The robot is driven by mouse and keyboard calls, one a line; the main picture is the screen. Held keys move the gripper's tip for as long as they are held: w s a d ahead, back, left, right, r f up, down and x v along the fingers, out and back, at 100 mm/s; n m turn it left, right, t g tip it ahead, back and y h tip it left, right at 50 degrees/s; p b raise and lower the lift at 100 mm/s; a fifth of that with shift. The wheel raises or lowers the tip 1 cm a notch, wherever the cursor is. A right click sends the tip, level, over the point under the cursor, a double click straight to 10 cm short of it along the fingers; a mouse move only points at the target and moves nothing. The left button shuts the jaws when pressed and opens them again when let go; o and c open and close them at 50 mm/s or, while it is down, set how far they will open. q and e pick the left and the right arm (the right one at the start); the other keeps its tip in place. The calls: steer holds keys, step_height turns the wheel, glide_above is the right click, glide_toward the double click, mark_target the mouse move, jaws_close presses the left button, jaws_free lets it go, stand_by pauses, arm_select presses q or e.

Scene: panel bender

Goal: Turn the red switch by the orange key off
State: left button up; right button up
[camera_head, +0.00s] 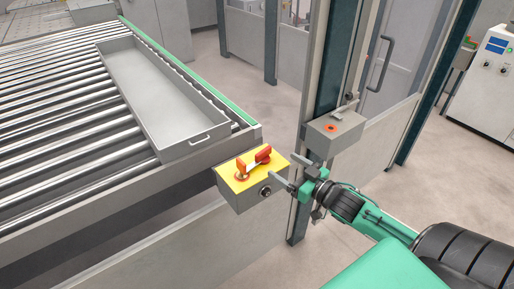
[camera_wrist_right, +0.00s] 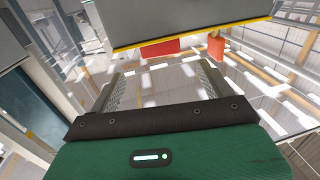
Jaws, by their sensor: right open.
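A grey box with a yellow top (camera_head: 228,181) stands at the corner of the roller table. Two upright red-orange handles on round bases stand on the yellow top, the nearer one (camera_head: 241,170) and the farther one (camera_head: 264,154). In the wrist view a red block (camera_wrist_right: 160,48) and a more orange block (camera_wrist_right: 216,47) show beside the yellow edge; I cannot tell which handle each is. My right gripper (camera_head: 290,171) is open and empty, just right of the box, its fingers pointing at it. My left gripper is not in view.
A second grey box (camera_head: 338,139) with an orange-red button is fixed by the dark post, close to my right gripper. A grey tray (camera_head: 165,150) lies on the rollers (camera_head: 60,130). A white control cabinet (camera_head: 490,95) stands far right.

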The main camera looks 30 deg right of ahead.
mark_target(265, 153)
steer(key=p+x, duration=0.3)
steer(key=x, duration=0.6)
steer(key=shift+w+a+r, duration=0.1)
steer(key=shift+w+a, duration=0.05)
steer(key=shift+w, duration=0.25)
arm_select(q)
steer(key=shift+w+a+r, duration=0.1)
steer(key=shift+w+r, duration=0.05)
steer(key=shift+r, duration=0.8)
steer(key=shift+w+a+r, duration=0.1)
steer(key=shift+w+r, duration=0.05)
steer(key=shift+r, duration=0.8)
arm_select(e)
steer(key=shift+x, duration=1)
